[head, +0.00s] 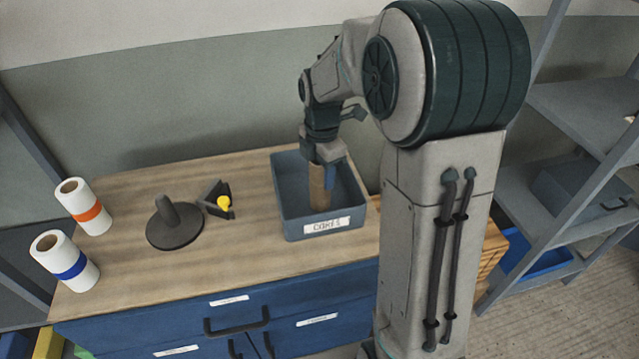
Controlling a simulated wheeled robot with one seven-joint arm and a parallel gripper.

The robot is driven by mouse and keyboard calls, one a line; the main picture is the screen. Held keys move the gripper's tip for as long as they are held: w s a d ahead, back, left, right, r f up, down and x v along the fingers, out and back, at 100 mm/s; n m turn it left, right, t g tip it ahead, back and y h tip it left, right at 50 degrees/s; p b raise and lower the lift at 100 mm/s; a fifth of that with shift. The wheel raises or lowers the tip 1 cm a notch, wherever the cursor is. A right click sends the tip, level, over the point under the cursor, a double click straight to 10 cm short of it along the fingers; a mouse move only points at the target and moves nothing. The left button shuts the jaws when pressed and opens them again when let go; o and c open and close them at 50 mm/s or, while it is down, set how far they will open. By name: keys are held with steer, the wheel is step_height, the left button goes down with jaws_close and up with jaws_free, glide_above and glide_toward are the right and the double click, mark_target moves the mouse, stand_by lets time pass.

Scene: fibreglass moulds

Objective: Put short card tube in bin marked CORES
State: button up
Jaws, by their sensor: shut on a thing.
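The short card tube (317,188) is brown and stands roughly upright inside the bin marked CORES (289,222), a grey open box with a white label on its front. My gripper (322,170) is above the bin with its fingers down inside it, shut on the upper part of the tube. The tube's lower end is inside the bin walls. I cannot tell whether it touches the bin floor.
A dark round stand (174,232) with a post and a small black item with a yellow knob (224,203) are left of the bin. White rolls with an orange band (84,207) and a blue band (65,262) stand at the far left. Bench space between is clear.

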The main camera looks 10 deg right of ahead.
mark_target(322, 186)
steer(key=shift+f+p, duration=0.3)
steer(key=shift+f, duration=2)
steer(key=shift+f, duration=0.2)
steer(key=o, duration=1)
steer(key=shift+r, duration=0.15)
